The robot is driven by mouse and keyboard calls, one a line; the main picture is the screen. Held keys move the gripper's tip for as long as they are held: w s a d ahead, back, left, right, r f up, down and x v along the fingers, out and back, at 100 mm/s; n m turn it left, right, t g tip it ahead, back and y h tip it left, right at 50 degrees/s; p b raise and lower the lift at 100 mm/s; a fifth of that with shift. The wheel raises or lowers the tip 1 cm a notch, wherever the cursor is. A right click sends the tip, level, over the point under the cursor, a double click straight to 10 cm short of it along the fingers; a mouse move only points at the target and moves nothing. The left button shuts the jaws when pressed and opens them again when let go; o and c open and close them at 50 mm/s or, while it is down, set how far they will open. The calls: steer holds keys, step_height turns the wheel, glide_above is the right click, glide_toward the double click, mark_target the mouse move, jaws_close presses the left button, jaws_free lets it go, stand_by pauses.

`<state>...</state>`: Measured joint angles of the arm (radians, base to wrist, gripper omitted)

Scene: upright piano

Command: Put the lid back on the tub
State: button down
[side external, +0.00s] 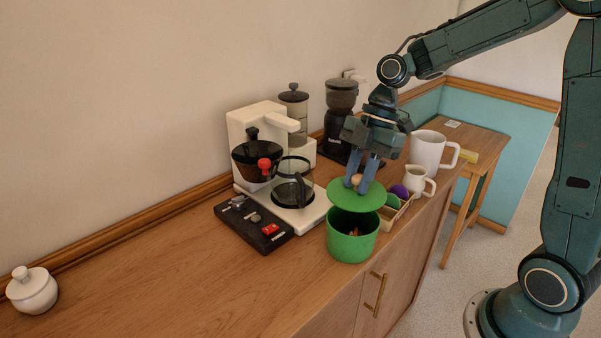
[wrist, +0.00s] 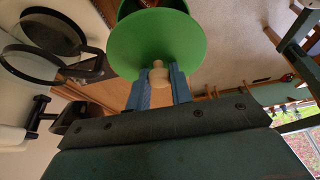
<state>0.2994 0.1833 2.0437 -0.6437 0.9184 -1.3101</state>
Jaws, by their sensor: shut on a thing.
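The lid (side external: 350,201) is a flat green disc with a pale wooden knob. My gripper (side external: 363,182) is shut on the knob and holds the lid over the tub. The green tub (side external: 352,243) stands upright near the front edge of the counter, with its mouth partly uncovered and something brown inside. The lid looks slightly tilted and set a little to the upper right of the rim; I cannot tell whether it touches. In the wrist view, the lid (wrist: 157,42) spreads out beyond my fingers (wrist: 158,88), and the knob (wrist: 159,75) sits between them. The tub is mostly hidden there.
A coffee maker (side external: 262,140) with a glass carafe (side external: 293,186) stands behind the tub. A small box (side external: 393,216) with coloured balls, a creamer (side external: 416,181) and a white mug (side external: 428,150) are to the right. The left counter is mostly clear.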

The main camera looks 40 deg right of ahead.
mark_target(356, 198)
steer(key=shift+f, duration=2.55)
steer(key=shift+f, duration=0.2)
stand_by(0.4)
steer(key=c, duration=0.7)
jaws_free()
steer(key=shift+r, duration=0.15)
steer(key=shift+r, duration=3.4)
